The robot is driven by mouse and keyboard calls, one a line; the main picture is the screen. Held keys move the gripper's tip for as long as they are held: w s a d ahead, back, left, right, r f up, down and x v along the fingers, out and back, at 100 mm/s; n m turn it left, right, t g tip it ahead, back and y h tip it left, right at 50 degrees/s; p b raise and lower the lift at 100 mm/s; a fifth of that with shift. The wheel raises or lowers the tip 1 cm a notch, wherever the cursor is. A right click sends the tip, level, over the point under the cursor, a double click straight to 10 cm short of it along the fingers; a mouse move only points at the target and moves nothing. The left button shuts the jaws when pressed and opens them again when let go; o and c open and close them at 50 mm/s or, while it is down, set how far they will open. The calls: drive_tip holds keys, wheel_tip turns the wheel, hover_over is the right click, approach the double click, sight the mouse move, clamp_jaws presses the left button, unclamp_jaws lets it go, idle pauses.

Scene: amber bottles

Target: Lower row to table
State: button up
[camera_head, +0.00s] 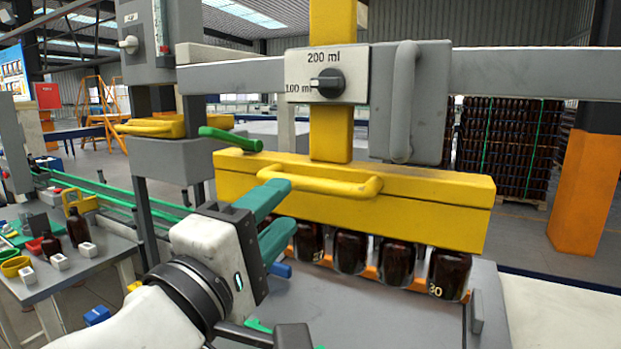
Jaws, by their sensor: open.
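A row of amber bottles (396,262) hangs upright under a yellow bar (420,192), which hides their tops. The rightmost bottle (449,274) bears the number 30. The bar has a yellow handle (340,188) on its front. Below is a grey table (390,318); I cannot tell whether the bottle bases touch it. My gripper (288,207) is open, its two green fingers pointing at the left part of the handle. The upper finger overlaps the handle in the picture; I cannot tell whether it touches. My gripper hides part of the left bottles.
A grey crossbeam holds a dial (328,84) marked 100 ml and 200 ml above the bar. A green lever (230,139) is at the bar's left. At far left, a side table (75,272) holds dark bottles and small coloured items. An orange pillar (585,190) stands right.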

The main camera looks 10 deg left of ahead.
sight(303, 189)
drive_tip(key=p+x, duration=0.1)
drive_tip(key=x, duration=0.6)
drive_tip(key=shift+w+d+p, duration=0.1)
drive_tip(key=shift+w+p, duration=0.25)
drive_tip(key=shift+w, duration=0.05)
clamp_jaws()
